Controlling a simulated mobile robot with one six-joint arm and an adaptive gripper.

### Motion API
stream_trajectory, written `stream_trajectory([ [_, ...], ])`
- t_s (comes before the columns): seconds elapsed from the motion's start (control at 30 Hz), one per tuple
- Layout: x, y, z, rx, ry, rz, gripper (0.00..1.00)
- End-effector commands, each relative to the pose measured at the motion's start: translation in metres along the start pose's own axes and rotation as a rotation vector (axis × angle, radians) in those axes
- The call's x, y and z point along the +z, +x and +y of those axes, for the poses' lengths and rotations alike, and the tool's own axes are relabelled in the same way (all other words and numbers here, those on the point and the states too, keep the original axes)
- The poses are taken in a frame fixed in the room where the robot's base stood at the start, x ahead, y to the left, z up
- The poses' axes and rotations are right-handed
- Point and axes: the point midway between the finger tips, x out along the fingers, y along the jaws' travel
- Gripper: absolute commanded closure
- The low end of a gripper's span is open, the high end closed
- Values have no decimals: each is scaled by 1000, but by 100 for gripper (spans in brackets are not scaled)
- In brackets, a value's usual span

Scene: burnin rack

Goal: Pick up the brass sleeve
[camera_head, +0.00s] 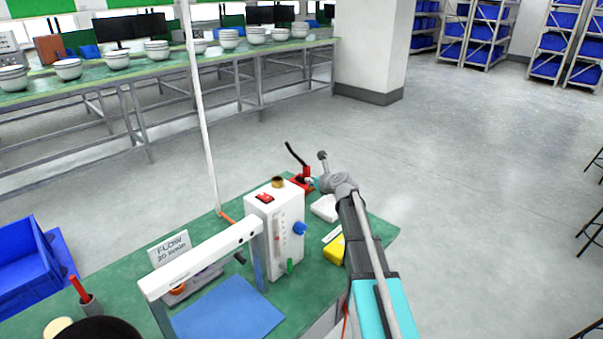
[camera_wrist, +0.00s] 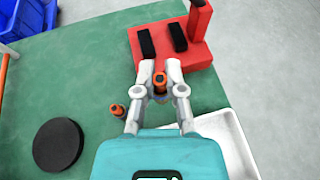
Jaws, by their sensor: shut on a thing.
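In the wrist view, the brass sleeve (camera_wrist: 159,79) is a small orange-brown cylinder with a dark top. It stands upright between the two pale fingertips of my gripper (camera_wrist: 159,84), which are closed on its sides. I cannot tell whether its base touches the green bench. A second, similar orange-brown piece (camera_wrist: 117,111) stands on the bench to the left, just outside the left finger. In the head view, my gripper (camera_head: 313,183) is low at the far bench corner, beside the red fixture (camera_head: 300,183); the held sleeve is too small to make out there.
The red fixture (camera_wrist: 197,55) with black pads stands just beyond my fingers. A white tray (camera_wrist: 232,150) lies at right, a black disc (camera_wrist: 58,145) at left. In the head view, a white flow-meter box (camera_head: 262,225) and white frame (camera_head: 205,258) stand left of my arm.

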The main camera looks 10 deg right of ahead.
Motion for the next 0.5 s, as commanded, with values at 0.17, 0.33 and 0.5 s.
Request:
stream_trajectory([
  [0.17,-16,-39,2,-2,1,-1,100],
  [0.33,-25,-60,1,-1,1,0,100],
  [0.5,-30,-72,0,-1,0,0,100],
])
